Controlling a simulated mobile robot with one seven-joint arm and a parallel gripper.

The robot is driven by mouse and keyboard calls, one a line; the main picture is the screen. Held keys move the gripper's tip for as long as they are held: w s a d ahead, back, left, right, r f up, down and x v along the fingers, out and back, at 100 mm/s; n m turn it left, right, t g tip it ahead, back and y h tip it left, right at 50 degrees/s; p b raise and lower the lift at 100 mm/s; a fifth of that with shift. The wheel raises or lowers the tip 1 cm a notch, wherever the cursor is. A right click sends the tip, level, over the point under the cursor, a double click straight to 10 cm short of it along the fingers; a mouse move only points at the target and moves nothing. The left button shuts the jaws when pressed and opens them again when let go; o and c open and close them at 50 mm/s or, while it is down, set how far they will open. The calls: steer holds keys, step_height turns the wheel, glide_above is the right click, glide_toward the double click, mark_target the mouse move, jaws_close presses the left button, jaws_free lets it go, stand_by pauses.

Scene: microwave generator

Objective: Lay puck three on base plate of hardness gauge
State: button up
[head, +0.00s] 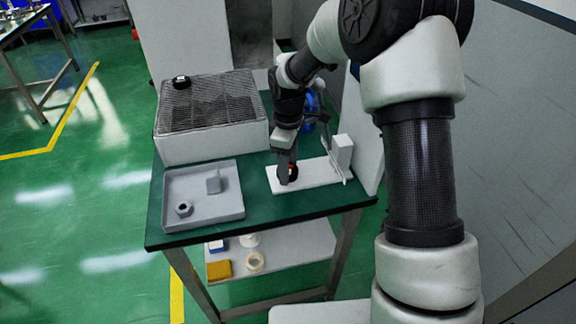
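The hardness gauge has a flat white base plate (322,174) at the right of the green-topped table, with a short white column (342,152) at its right end. A small dark puck with some red on it (293,172) is at the left part of the plate. My gripper (287,178) points down over that same spot, its finger partly covering the puck. I cannot tell whether the fingers hold it or whether it touches the plate. Another dark puck (181,82) sits on top of the mesh-topped box (212,108). No puck numbers are readable.
A grey tray (225,210) at the front left of the table holds a nut-like part (184,209) and a small grey block (213,184). A lower shelf (300,247) carries a yellow box and white rolls. A grey wall stands close at the right.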

steer(key=shift+o, duration=1)
step_height(320, 180, up, 8)
steer(key=shift+f+p, duration=0.1)
steer(key=shift+p, duration=0.45)
